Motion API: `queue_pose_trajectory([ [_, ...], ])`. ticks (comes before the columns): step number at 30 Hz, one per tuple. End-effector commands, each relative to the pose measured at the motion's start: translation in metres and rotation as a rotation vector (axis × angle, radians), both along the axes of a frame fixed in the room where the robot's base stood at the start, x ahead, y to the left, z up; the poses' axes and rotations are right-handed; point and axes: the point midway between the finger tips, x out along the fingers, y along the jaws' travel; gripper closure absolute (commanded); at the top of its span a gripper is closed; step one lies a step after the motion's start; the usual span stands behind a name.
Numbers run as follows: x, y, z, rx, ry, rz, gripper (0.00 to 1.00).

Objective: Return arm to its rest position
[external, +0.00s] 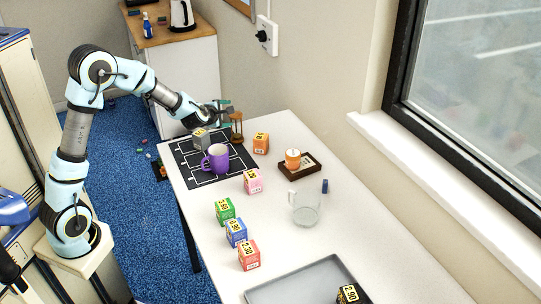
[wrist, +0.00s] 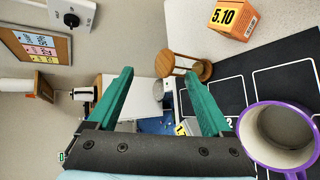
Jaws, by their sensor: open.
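My gripper (external: 222,110) is at the end of my outstretched arm, above the far end of the white table (external: 345,232). In the wrist view its two green fingers (wrist: 158,74) stand wide apart with nothing held between them. A wooden hourglass (external: 237,128) stands close by the gripper; in the wrist view it (wrist: 188,68) shows beyond the right finger. A grey carton (external: 200,139) sits on the black lined mat (external: 190,167) just below the gripper. A purple mug (external: 216,159) stands on the mat; its open top (wrist: 280,135) shows at the lower right of the wrist view.
An orange carton (external: 261,143) stands near the hourglass. Pink (external: 253,181), green (external: 225,211), blue (external: 235,232) and salmon (external: 249,255) cartons line the table.

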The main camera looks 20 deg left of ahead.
Motion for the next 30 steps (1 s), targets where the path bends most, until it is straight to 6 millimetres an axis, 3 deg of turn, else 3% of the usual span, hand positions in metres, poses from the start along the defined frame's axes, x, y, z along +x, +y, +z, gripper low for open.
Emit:
queue_pose_trajectory([
  [5, -0.083, 0.056, -0.029, 0.552, 0.179, -0.522, 0.16],
  [9, -0.167, 0.106, -0.058, 0.897, 0.323, -0.942, 0.16],
  [12, -0.222, 0.138, -0.073, 1.055, 0.404, -1.199, 0.16],
  [16, -0.276, 0.169, -0.084, 1.174, 0.477, -1.455, 0.16],
  [18, -0.295, 0.179, -0.088, 1.207, 0.499, -1.545, 0.16],
  [21, -0.307, 0.177, -0.084, 1.16, 0.547, -1.598, 0.16],
  [30, -0.309, 0.176, -0.085, 1.152, 0.555, -1.604, 0.16],
])
